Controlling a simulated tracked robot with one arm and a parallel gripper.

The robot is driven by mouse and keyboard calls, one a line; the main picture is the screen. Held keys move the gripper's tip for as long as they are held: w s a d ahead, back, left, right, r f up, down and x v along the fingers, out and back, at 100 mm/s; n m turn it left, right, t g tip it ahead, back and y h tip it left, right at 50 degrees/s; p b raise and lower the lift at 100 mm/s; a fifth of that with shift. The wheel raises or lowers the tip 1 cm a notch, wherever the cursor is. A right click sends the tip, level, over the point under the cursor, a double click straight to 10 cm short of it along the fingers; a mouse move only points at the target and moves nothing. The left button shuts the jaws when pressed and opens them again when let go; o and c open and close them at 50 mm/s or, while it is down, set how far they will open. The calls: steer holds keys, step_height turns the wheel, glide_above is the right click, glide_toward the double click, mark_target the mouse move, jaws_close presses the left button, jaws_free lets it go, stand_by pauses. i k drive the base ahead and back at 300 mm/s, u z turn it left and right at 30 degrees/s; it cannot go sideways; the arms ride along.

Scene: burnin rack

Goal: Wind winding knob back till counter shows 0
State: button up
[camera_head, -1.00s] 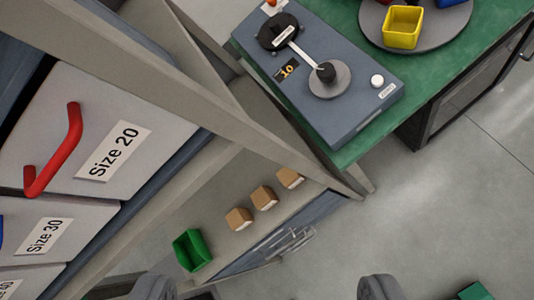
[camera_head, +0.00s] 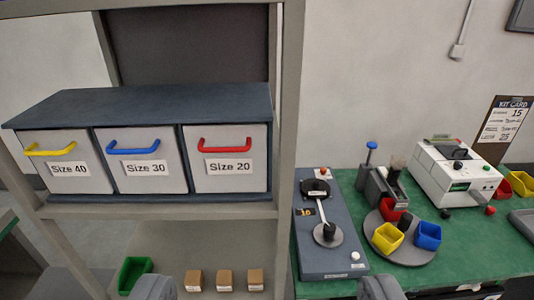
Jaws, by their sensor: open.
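The winder is a blue-grey box on the green bench. Its black winding knob (camera_head: 328,231) stands on a grey disc at the near end, joined by a pale bar to a black round part (camera_head: 316,188) at the far end. The small dark counter (camera_head: 307,212) has orange digits, too small to read surely now; about a second ago they looked like 10. A white button (camera_head: 355,255) is at the winder's near right corner. My gripper (camera_head: 265,290) shows as two grey fingers at the bottom edge, wide apart and empty, well short of the winder.
A shelf rack with drawers (camera_head: 230,180) fills the left; its post (camera_head: 288,130) stands close beside the winder. A green bin (camera_head: 133,272) and small brown blocks (camera_head: 225,278) are on the lower shelf. A turntable with coloured bins (camera_head: 400,255) and a white machine (camera_head: 455,172) are right.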

mark_target(328, 235)
steer(key=u, duration=0.05)
steer(key=i, duration=0.95)
steer(key=z, duration=0.6)
